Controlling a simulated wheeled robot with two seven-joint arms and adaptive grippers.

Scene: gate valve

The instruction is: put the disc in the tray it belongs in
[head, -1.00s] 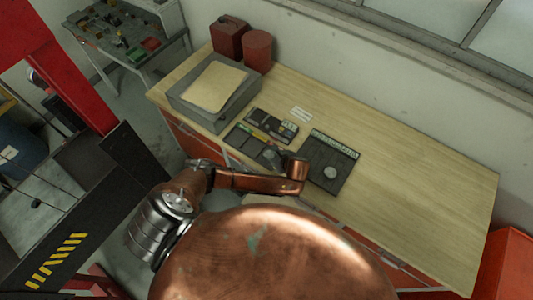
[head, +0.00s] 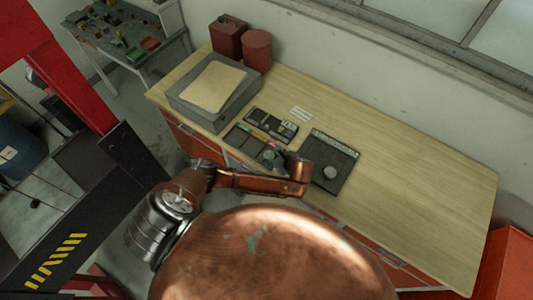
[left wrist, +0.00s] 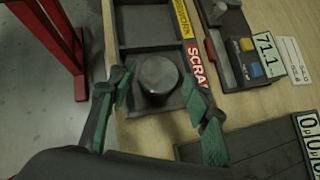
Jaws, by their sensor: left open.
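A grey metal disc (left wrist: 158,78) stands in the near compartment of a dark two-compartment tray (left wrist: 118,50), beside a red label reading "SCRA", its end cut off. The tray also shows in the head view (head: 236,133). The other compartment has a yellow label, only partly legible. My left gripper (left wrist: 155,88) is open, with its green-padded fingers on either side of the disc; I cannot tell whether they touch it. In the head view, my left gripper (head: 271,157) is small at the tray's near end. My right gripper is out of view.
A gauge (left wrist: 246,55) with a "71.1" readout and coloured buttons stands beside the tray. A dark panel (head: 320,182) with a pale round piece (head: 330,172) lies to the right. A grey box (head: 180,96) and red cans stand left. The bench's right side is clear.

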